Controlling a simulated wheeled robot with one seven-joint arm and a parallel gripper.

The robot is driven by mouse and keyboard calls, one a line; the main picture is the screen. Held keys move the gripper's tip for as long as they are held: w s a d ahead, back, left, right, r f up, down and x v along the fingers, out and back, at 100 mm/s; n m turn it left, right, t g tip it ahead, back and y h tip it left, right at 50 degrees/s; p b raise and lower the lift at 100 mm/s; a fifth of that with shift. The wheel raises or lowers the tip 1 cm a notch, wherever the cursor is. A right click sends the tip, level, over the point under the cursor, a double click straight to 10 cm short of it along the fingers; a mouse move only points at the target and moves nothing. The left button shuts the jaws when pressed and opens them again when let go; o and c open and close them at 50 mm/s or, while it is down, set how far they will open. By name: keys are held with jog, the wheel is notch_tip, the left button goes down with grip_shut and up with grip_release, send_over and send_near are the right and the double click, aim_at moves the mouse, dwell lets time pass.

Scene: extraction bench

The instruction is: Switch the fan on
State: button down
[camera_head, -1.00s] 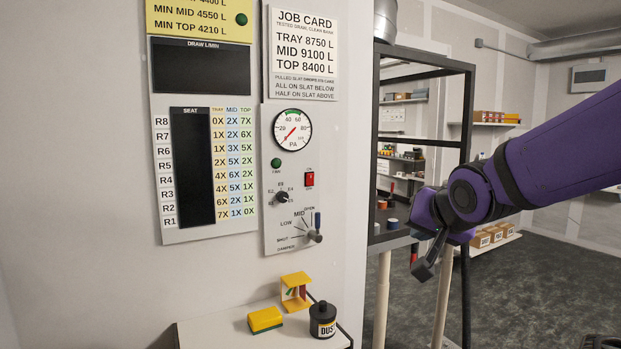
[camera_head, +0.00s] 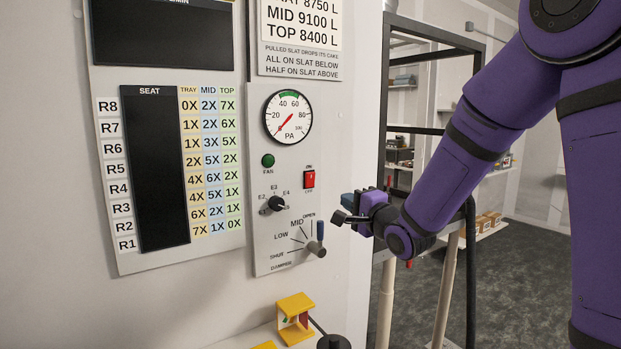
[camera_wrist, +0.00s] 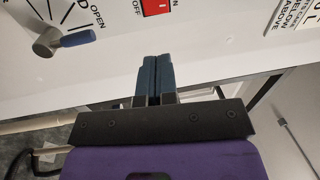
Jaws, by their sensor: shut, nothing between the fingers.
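The fan switch (camera_head: 309,179) is a small red rocker between the ON and OFF labels on the grey control panel (camera_head: 268,234). The dark green fan lamp (camera_head: 268,160) is left of it. In the wrist view the red switch (camera_wrist: 157,7) is at the top edge, partly cut off. My gripper (camera_head: 343,208) is to the right of the panel and a little lower than the switch, apart from it. In the wrist view its blue fingers (camera_wrist: 156,62) are together and empty, pointing toward the switch.
The damper lever (camera_head: 317,240) with its blue handle sits just below the switch; it also shows in the wrist view (camera_wrist: 77,38). A selector knob (camera_head: 276,204) and a pressure gauge (camera_head: 288,117) are nearby. A yellow holder (camera_head: 294,318) stands below. A dark frame (camera_head: 384,110) is to the right.

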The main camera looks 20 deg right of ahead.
aim_at(310, 176)
jog(key=shift+w+y, duration=0.3)
jog(key=shift+w, duration=0.2)
jog(key=x, duration=1.4)
jog(key=shift+r, duration=0.1)
jog(key=shift+w+r+g, duration=0.2)
jog(key=shift+r+g, duration=0.05)
jog(key=shift+g, duration=0.15)
jog(key=shift+a, duration=0.1)
jog(key=shift+s, duration=0.1)
